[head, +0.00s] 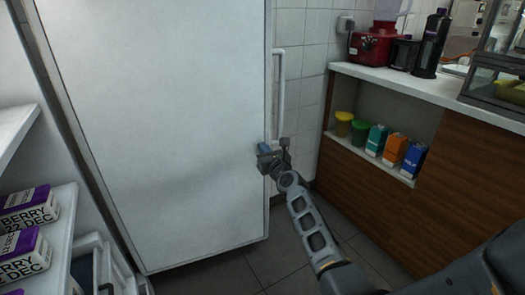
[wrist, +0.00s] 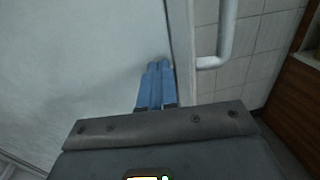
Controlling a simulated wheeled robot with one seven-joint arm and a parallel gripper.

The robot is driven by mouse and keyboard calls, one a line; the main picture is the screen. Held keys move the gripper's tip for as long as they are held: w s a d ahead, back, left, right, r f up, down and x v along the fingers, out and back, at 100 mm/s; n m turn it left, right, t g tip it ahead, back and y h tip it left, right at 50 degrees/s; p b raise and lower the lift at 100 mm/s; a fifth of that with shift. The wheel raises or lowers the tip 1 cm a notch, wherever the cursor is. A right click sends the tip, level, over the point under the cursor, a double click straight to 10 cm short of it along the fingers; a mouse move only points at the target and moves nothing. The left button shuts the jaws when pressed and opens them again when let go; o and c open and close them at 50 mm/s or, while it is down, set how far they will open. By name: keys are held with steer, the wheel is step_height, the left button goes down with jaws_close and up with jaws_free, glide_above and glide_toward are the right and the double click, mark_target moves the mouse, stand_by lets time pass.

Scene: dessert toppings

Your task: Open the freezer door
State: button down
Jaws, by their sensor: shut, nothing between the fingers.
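The freezer door (head: 160,120) is a large plain white panel filling the left and middle of the head view. I cannot tell whether it is ajar. Its white bar handle (head: 280,95) runs upright along the right edge. My gripper (head: 264,149) is at that edge, near the handle's lower end. In the wrist view the blue fingers of my gripper (wrist: 158,66) are together and empty, in front of the door panel (wrist: 80,70). The handle's lower bend (wrist: 226,45) is to their right, apart from them.
A wood-fronted counter (head: 445,170) stands at the right, with cartons (head: 393,153) and lidded tubs (head: 351,128) in its niche. A shelf (head: 60,215) with labelled boxes (head: 24,252) is at the left. Dark floor tiles (head: 275,258) show between door and counter.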

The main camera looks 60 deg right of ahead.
steer(key=shift+w+d, duration=0.4)
steer(key=shift+w, duration=0.1)
steer(key=w+d+n+t+y+b, duration=0.2)
steer(key=w+d+n+y+b, duration=0.1)
steer(key=w+d+b, duration=0.5)
steer(key=w+y+b, duration=0.1)
steer(key=w+b, duration=0.1)
steer(key=b, duration=0.2)
steer(key=shift+w+d+t, duration=0.25)
steer(key=shift+w+t, duration=0.05)
